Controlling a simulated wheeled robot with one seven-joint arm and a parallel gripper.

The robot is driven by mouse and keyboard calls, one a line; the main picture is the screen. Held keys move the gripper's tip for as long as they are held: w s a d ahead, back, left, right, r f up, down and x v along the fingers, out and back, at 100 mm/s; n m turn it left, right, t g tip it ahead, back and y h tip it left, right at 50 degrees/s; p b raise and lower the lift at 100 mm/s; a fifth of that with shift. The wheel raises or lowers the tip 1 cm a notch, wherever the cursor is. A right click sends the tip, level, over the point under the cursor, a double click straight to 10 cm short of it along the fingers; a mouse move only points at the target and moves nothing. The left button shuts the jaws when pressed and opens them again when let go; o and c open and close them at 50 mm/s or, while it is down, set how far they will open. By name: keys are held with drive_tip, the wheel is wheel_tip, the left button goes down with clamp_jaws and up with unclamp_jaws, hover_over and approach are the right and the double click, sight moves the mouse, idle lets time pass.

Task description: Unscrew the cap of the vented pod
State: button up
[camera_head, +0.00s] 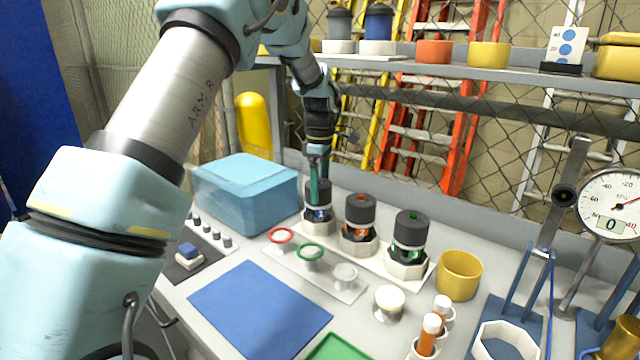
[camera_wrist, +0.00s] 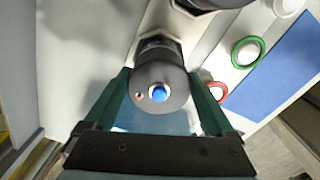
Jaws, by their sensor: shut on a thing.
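Three dark-capped pods stand upright in white octagonal seats on a white strip. The left pod (camera_head: 318,214) has blue inside, the middle pod (camera_head: 358,224) orange, the right pod (camera_head: 409,243) green. My gripper (camera_head: 318,183) points down over the left pod, its dark green fingers shut on that pod's cap. In the wrist view the round grey cap (camera_wrist: 160,98) sits between the two fingers, with a blue centre and a small red dot on top. The pod's body is mostly hidden below the cap. I cannot tell from the frames which pod is the vented one.
A blue bin (camera_head: 246,196) stands close left of the left pod. In front lie a plate with red (camera_head: 281,235) and green (camera_head: 310,252) rings and a blue mat (camera_head: 260,308). A yellow cup (camera_head: 459,275) stands right of the pods. A shelf (camera_head: 440,68) runs behind.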

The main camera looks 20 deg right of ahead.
drive_tip(key=n+p, duration=0.1)
drive_tip(key=n, duration=0.2)
drive_tip(key=n+p, duration=0.1)
drive_tip(key=n, duration=0.2)
drive_tip(key=shift+s+a, duration=0.1)
drive_tip(key=shift+a, duration=0.1)
drive_tip(key=shift+f+n+p, duration=0.15)
drive_tip(key=shift+n+p, duration=0.6)
drive_tip(key=shift+n, duration=0.65)
